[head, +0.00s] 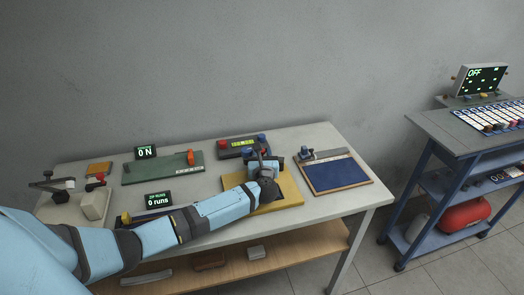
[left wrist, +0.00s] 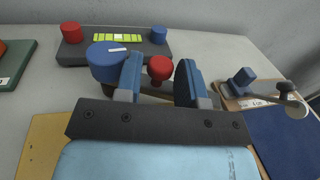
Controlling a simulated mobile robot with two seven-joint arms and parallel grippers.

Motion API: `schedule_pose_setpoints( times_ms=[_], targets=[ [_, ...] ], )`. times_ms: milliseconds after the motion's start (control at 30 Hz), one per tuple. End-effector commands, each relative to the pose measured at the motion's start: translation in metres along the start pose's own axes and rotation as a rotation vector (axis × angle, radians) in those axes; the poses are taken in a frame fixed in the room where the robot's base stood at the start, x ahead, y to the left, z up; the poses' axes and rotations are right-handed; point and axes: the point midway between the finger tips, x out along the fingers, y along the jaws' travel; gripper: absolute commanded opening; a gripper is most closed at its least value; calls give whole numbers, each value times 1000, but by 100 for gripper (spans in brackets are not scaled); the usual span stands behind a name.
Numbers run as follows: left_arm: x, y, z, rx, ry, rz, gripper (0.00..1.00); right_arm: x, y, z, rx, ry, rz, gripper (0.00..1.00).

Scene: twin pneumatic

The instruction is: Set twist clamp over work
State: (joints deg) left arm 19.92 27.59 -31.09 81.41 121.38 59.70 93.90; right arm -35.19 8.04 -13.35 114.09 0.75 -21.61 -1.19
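My left gripper (head: 265,163) is over the yellow board (head: 289,189) near the back of the bench. In the left wrist view its two blue fingers (left wrist: 158,80) stand apart. A red ball knob (left wrist: 160,68) on a dark arm shows between them, with gaps on both sides. A blue cylinder (left wrist: 104,60), which looks like the twist clamp's body, stands just left of the left finger. The clamp's lower part and any work under it are hidden by the gripper. My right gripper is not in view.
Behind stands a dark control box (left wrist: 115,45) with red and blue buttons. A green board (head: 163,168), signs and a lever device (head: 58,187) are at left. A blue cart (head: 450,150) stands beyond the bench.

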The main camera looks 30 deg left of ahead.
Motion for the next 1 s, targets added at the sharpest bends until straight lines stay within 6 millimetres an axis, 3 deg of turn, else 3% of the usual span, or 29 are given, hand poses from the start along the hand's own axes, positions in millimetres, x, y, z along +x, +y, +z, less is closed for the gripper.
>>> schedule_pose_setpoints(
  times_ms=[200,467,633,1000],
  targets=[
    [16,0,0,0,0,-1,36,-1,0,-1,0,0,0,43],
    [17,0,0,0,0,-1,36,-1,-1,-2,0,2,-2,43],
    [17,0,0,0,0,-1,2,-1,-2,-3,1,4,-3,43],
    [17,-1,-4,-3,3,17,0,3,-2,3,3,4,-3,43]
  ],
)
